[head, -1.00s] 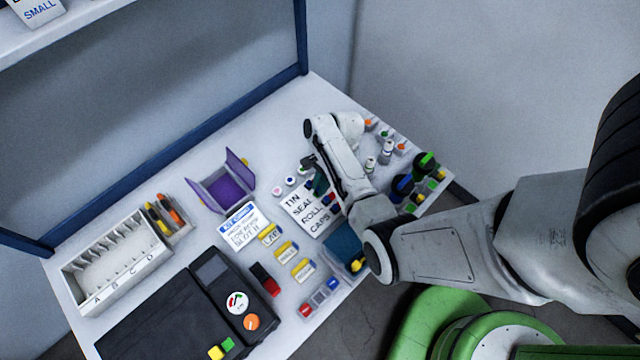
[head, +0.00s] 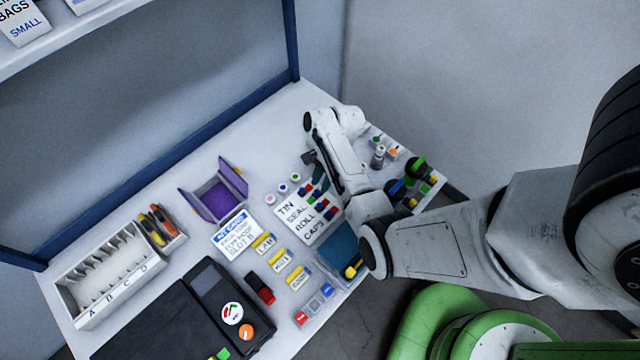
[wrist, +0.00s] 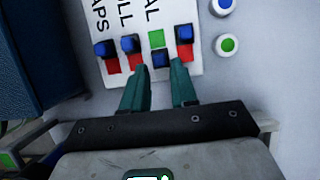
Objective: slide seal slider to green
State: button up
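The white slider board (head: 297,222) with the labels TIN, SEAL, ROLL and CAPS lies on the bench. In the wrist view the seal slider's blue knob (wrist: 161,58) sits at the gripper end of its track, with a green patch (wrist: 157,38) bare beyond it. The tin knob (wrist: 184,31), roll knob (wrist: 130,43) and caps knob (wrist: 105,48) sit at the far end, with red showing on the near side. My gripper (wrist: 160,68) is open, its teal fingertips either side of the seal track at the knob's near edge. Contact cannot be told.
A blue bin (head: 338,246) stands close beside the board. Round buttons (wrist: 227,44) are on the other side. A purple holder (head: 215,197), a white slotted rack (head: 105,270) and a black device (head: 170,315) stand farther left. Bottles (head: 379,157) stand behind my arm.

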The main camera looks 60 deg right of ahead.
jog(key=v, duration=0.8)
jog(key=shift+d+r+p, duration=0.15)
jog(key=shift+r+p, duration=0.05)
jog(key=shift+p, duration=0.1)
jog(key=s+a+r+n+h, duration=0.2)
jog(key=s+a+r+n, duration=0.1)
jog(key=s+a+n, duration=0.3)
jog(key=s+a+r+n+h, duration=0.2)
jog(key=s+a+r+n, duration=0.2)
jog(key=a+n, duration=0.7)
jog(key=s+n, duration=0.2)
jog(key=n, duration=0.1)
jog(key=shift+a+n, duration=0.3)
jog(key=shift+n, duration=0.1)
